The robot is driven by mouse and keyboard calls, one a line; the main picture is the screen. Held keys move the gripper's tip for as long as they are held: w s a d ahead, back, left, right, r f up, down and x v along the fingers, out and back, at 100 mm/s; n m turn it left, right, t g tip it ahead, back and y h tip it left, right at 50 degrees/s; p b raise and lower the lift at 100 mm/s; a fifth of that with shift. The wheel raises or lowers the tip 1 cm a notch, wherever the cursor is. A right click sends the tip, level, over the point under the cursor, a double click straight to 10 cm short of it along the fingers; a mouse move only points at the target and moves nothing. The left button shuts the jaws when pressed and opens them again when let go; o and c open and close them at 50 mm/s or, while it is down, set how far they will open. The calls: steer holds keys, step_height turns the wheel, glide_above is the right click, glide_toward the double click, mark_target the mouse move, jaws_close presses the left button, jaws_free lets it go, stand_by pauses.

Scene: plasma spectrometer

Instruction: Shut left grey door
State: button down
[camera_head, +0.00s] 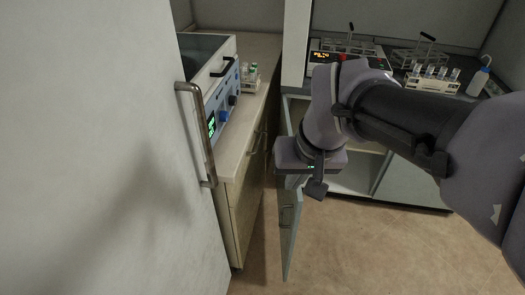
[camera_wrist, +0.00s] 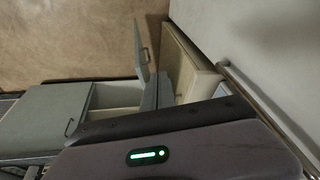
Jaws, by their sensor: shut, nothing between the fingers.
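The wrist view also shows this door (camera_wrist: 139,46) standing out from the cabinet opening. My gripper (camera_head: 316,189) is shut and empty, in front of the open cabinet and beside the upper part of the door in the picture. Whether it touches the door cannot be told. My wrist hides part of the door's top edge and of the opening.
The neighbouring grey door (camera_head: 413,181) is shut. A wooden drawer unit (camera_head: 246,180) with a blue-panelled instrument (camera_head: 221,105) stands left, close to the open door. A large white door with a long handle (camera_head: 198,135) fills the left. Floor (camera_head: 370,250) is clear at right.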

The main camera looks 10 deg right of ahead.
steer(key=w+a+f+n+g+h+p, duration=0.15)
steer(key=w+f+n+g+p, duration=0.35)
steer(key=w+f, duration=1)
step_height(320, 180, down, 26)
steer(key=w+d+n+h+b, duration=0.1)
steer(key=w+n+h+b, duration=0.1)
steer(key=n+b, duration=0.3)
steer(key=shift+w+d+r+n, duration=0.25)
steer(key=shift+w+d+n, duration=0.05)
steer(key=shift+w+d, duration=0.15)
